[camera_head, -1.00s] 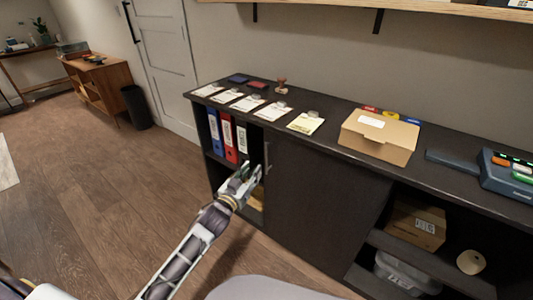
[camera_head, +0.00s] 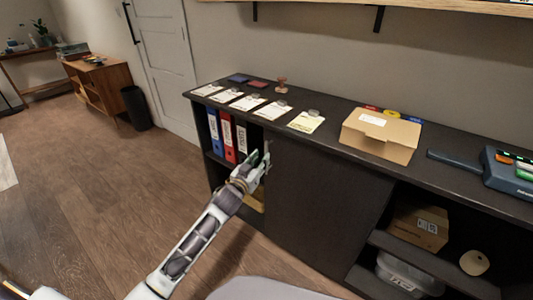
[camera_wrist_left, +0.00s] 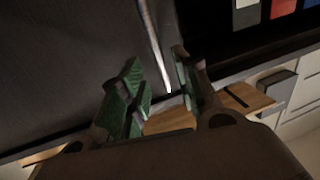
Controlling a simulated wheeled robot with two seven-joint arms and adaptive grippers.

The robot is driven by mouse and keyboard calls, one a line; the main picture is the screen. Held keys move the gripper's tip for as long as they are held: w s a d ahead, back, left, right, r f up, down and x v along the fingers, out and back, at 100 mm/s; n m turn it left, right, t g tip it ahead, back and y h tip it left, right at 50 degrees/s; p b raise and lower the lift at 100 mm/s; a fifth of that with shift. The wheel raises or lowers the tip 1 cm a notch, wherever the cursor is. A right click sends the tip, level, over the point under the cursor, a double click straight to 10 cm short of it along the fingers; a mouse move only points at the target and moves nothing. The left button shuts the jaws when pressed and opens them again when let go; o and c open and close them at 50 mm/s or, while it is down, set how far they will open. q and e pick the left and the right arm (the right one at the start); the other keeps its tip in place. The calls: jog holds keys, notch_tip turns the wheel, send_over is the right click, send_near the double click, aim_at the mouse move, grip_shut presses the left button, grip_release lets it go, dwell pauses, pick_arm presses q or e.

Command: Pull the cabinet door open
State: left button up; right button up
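The dark cabinet door (camera_head: 320,205) is in the middle of the low black cabinet in the head view and looks closed. Its thin silver handle (camera_head: 267,155) stands upright along the door's left edge. My left gripper (camera_head: 257,166) is at the handle, partly covering its lower part. In the left wrist view my left gripper (camera_wrist_left: 160,88) has its green-padded fingers apart, with the handle (camera_wrist_left: 153,45) running down into the space between them. I cannot tell whether either finger touches the handle. My right gripper is not in view.
Binders (camera_head: 228,138) stand in the open shelf left of the door. Papers, a stamp (camera_head: 282,85) and a cardboard box (camera_head: 380,137) sit on the cabinet top (camera_head: 340,147). Open shelves on the right hold a box (camera_head: 419,228) and a clear bin (camera_head: 405,272). The floor (camera_head: 90,210) in front is clear.

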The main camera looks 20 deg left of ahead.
aim_at(266, 152)
pick_arm(q)
jog(key=shift+w+d+b, duration=0.25)
jog(key=shift+w+b, duration=0.1)
jog(key=shift+w, duration=1.15)
jog(key=shift+w+d+b, duration=0.2)
jog(key=shift+w+b, duration=0.1)
jog(key=shift+w, duration=1.15)
grip_shut()
